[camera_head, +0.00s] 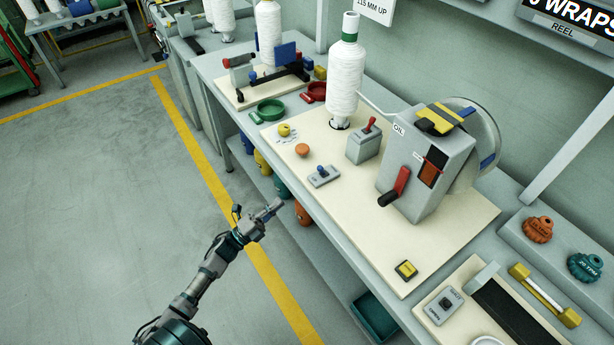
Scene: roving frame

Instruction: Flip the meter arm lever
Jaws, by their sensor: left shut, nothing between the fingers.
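A grey machine (428,178) with a round disc on its far side stands on a cream board on the bench. A lever with a red grip and black end (397,185) is on its front face and slants down to the left. Which one is the meter arm lever I cannot tell. My left gripper (273,207) is shut and empty, in front of the bench edge, apart from all levers. My right gripper is out of view.
A tall white thread cone (346,82) stands on the cream board (355,235) behind the small box. An orange knob (302,150) and a yellow-black button (405,270) are also there. The bench edge lies between my gripper and the board. Open floor (110,200) is at left.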

